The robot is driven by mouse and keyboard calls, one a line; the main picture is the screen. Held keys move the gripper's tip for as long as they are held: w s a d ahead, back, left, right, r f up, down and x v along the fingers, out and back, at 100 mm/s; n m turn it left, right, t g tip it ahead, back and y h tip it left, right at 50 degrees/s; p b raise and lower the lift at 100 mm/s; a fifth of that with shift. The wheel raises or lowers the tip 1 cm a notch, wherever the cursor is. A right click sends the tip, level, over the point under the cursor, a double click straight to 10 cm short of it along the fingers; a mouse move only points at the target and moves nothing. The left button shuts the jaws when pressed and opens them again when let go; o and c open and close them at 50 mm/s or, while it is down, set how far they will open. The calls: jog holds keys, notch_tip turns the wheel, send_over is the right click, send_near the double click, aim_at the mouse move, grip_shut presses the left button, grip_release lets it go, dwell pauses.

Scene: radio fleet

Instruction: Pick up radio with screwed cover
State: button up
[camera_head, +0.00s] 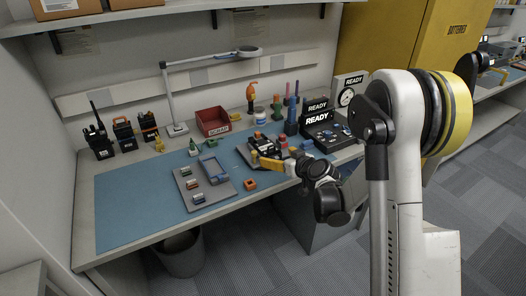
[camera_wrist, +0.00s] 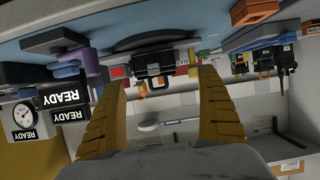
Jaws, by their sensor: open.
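My gripper (camera_head: 276,155) reaches over the right part of the blue mat, its yellow fingers open. In the wrist view my gripper (camera_wrist: 162,78) shows its two fingers spread wide, and the picture is upside down. A dark radio-like device (camera_wrist: 153,62) appears between and beyond the fingertips, not gripped. In the head view a dark device (camera_head: 262,142) lies on a dark pad beside the fingers, partly hidden by them. Several dark radios stand at the back left, one with a tall antenna (camera_head: 98,137). I cannot tell which radio has a screwed cover.
A red bin (camera_head: 213,121) and a lamp (camera_head: 170,105) stand behind the mat. A grey tray (camera_head: 222,193) with small parts lies left of my gripper. A black READY case (camera_head: 322,140) and upright coloured tools (camera_head: 291,122) stand close on the right. The mat's left (camera_head: 130,205) is clear.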

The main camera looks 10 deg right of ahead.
aim_at(264, 148)
jog(key=x, duration=0.1)
jog(key=b+x, duration=0.1)
jog(key=x, duration=0.1)
jog(key=f+b+x, duration=0.1)
jog(key=shift+w+d+f, duration=0.15)
jog(key=shift+w+d, duration=0.1)
jog(key=c, duration=1.5)
